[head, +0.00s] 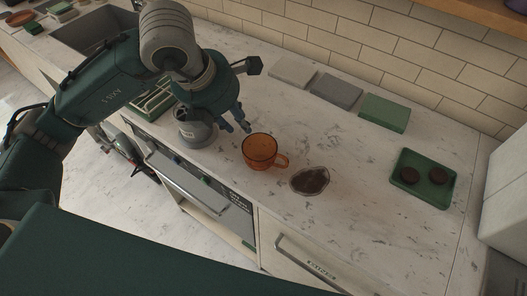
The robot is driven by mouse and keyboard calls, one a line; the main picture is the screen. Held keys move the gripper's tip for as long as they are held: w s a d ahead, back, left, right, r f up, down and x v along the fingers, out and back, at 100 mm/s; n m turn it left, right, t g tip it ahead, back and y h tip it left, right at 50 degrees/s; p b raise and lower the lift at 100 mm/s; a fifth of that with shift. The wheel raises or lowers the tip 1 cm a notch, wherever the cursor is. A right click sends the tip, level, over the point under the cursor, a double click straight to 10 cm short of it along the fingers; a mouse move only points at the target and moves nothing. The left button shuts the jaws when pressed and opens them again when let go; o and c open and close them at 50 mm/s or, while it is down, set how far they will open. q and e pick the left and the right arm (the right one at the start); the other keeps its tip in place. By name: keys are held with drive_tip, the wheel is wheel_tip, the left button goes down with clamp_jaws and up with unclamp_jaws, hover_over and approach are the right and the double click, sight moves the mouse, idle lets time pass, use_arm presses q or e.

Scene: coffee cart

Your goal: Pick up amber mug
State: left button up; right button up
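The amber mug (259,152) stands upright on the pale marbled counter, a little right of the picture's middle. It is see-through orange, and its handle points to the right. My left gripper (235,122) is just behind and to the left of the mug, above the counter. Its blue-tipped fingers point down toward the mug, look a little apart and hold nothing that I can see. A small gap shows between the fingers and the mug. My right gripper is not in view.
A grey round container (196,134) stands left, partly behind my arm. Grey and green blocks (384,112) lie along the tiled wall. A green tray (423,195) with dark discs is at the right.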

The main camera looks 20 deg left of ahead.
sight(249, 137)
use_arm(q)
drive_tip(key=x, duration=0.3)
drive_tip(key=shift+d+f, duration=0.1)
drive_tip(key=shift+f, duration=0.2)
drive_tip(key=shift+w+f+p, duration=0.25)
drive_tip(key=shift+f+p, duration=0.3)
drive_tip(key=shift+p, duration=0.15)
drive_tip(key=p+x, duration=0.1)
drive_tip(key=x, duration=0.2)
drive_tip(key=shift+w+f, duration=0.1)
drive_tip(key=shift+f, duration=0.2)
drive_tip(key=shift+w+f+p, duration=0.2)
drive_tip(key=shift+f+p, duration=0.1)
drive_tip(key=shift+f, duration=0.1)
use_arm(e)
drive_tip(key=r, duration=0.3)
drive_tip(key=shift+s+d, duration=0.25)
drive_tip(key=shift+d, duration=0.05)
use_arm(q)
drive_tip(key=shift+c, duration=0.5)
clamp_jaws()
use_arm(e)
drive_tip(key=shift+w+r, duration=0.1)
